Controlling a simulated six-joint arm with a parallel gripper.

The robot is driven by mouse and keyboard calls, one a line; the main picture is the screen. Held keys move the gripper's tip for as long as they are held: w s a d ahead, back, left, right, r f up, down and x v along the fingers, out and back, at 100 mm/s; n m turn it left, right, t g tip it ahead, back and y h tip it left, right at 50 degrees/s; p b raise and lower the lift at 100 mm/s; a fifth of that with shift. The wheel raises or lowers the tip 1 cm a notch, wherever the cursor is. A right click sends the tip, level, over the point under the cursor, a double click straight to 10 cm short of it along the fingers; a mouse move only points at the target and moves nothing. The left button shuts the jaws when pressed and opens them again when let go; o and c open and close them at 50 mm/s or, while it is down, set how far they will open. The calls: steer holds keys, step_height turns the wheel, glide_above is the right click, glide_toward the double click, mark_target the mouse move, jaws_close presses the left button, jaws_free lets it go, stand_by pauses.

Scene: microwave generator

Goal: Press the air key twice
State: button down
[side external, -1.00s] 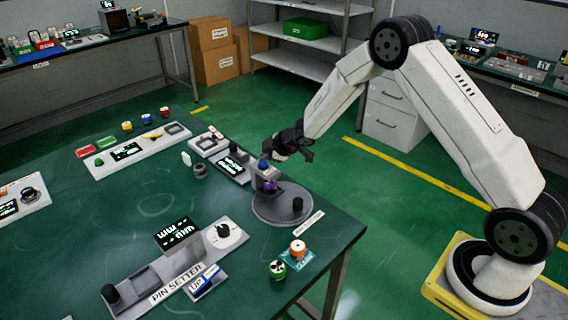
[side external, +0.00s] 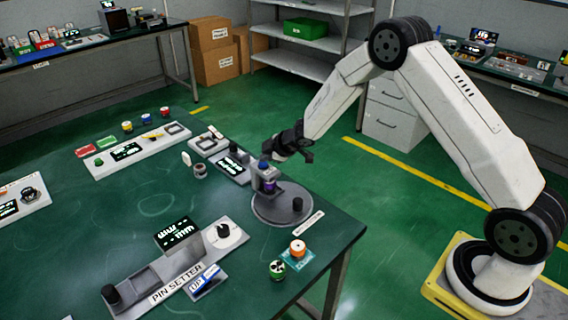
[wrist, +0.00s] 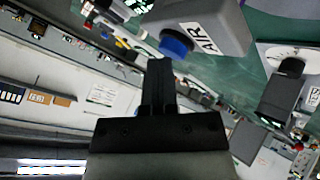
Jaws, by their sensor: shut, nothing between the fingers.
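In the side view the blue key (side external: 263,164) sits atop a small grey stand (side external: 264,178) over a round grey plate (side external: 262,211). My gripper (side external: 270,153) is just above and behind the key. In the wrist view its dark fingers (wrist: 160,66) are together, empty, with the tips close below the key in the picture. I cannot tell whether they touch it.
A purple piece (side external: 270,187) is under the stand's head, and a black knob (side external: 297,204) stands on the plate. A display unit (side external: 230,166) is behind. The pin setter panel (side external: 180,270) and two small round pieces are in front. The table's right edge is near.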

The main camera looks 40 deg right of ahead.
mark_target(266, 163)
steer(key=shift+r, duration=0.8)
steer(key=shift+r, duration=0.15)
steer(key=shift+r, duration=2.4)
stand_by(1.0)
steer(key=shift+r, duration=1.9)
steer(key=shift+f, duration=0.2)
steer(key=shift+f, duration=4.2)
